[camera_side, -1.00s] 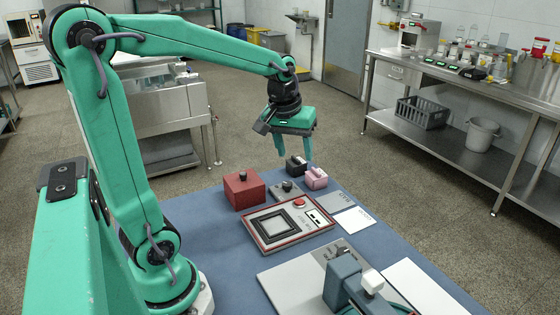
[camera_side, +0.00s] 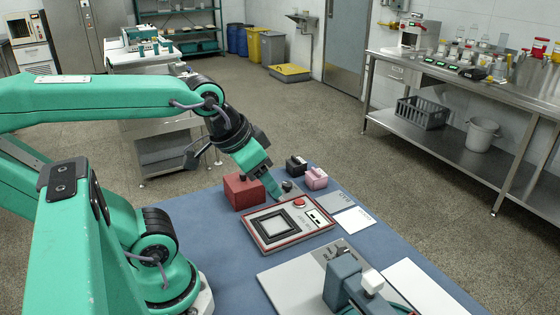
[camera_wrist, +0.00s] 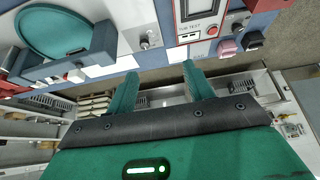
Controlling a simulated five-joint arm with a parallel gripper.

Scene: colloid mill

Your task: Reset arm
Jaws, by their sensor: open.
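My green gripper (camera_side: 272,188) is in the middle of the side view, tilted down toward the right. Its fingers are beside the red box (camera_side: 236,196) and in front of a small black knob (camera_side: 287,186). Whether they touch either cannot be told. In the wrist view my gripper (camera_wrist: 160,72) has its two fingers wide apart with nothing between them. My arm is bent, with the elbow back at the left.
A test panel (camera_side: 256,240) with a red button (camera_side: 299,203) lies on the blue table (camera_side: 225,262). Pink (camera_side: 316,178) and black (camera_side: 296,166) blocks stand behind it. A grey clamp-like device (camera_side: 345,285) is at the front. The table's left front is clear.

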